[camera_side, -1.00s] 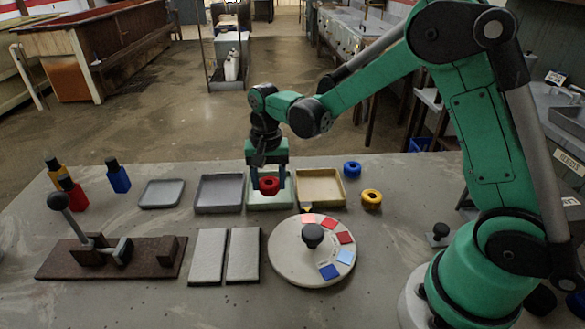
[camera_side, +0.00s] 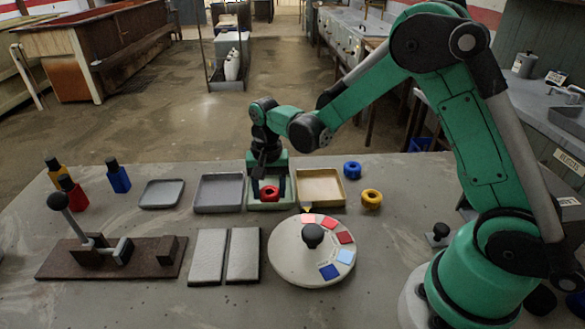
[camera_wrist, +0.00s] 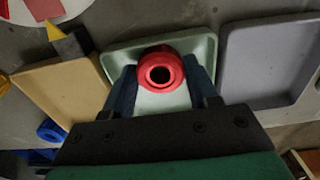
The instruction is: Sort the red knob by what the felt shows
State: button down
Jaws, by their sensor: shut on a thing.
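The red knob (camera_side: 269,193) is a short ring-like piece with a dark centre hole. My gripper (camera_side: 268,188) is shut on it and points down. The knob is low within the pale green tray (camera_side: 287,203); I cannot tell whether it touches the floor of the tray. In the wrist view the red knob (camera_wrist: 161,69) sits between the dark blue fingers, over the pale green tray (camera_wrist: 204,44). Two flat grey pads, a left one (camera_side: 208,256) and a right one (camera_side: 243,255), lie in front of the trays. No mark shows on either.
A grey tray (camera_side: 219,193) and a tan tray (camera_side: 321,187) flank the green one. A smaller tray (camera_side: 161,194) is further left. Blue (camera_side: 352,170) and yellow (camera_side: 371,198) knobs lie right. A dial (camera_side: 290,258) and lever stand (camera_side: 70,262) stand in front.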

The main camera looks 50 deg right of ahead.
jog(key=shift+f, duration=0.15)
jog(key=shift+c, duration=0.8)
grip_release()
jog(key=shift+r, duration=4)
jog(key=s+r+n+t, duration=0.2)
jog(key=s+n+t, duration=0.1)
jog(key=s+n, duration=0.1)
jog(key=s+a+r+n+t, duration=0.1)
jog(key=s+r+n+t, duration=0.1)
jog(key=s+n+t, duration=0.2)
jog(key=s+n, duration=0.1)
jog(key=s, duration=0.2)
jog(key=shift+r, duration=0.4)
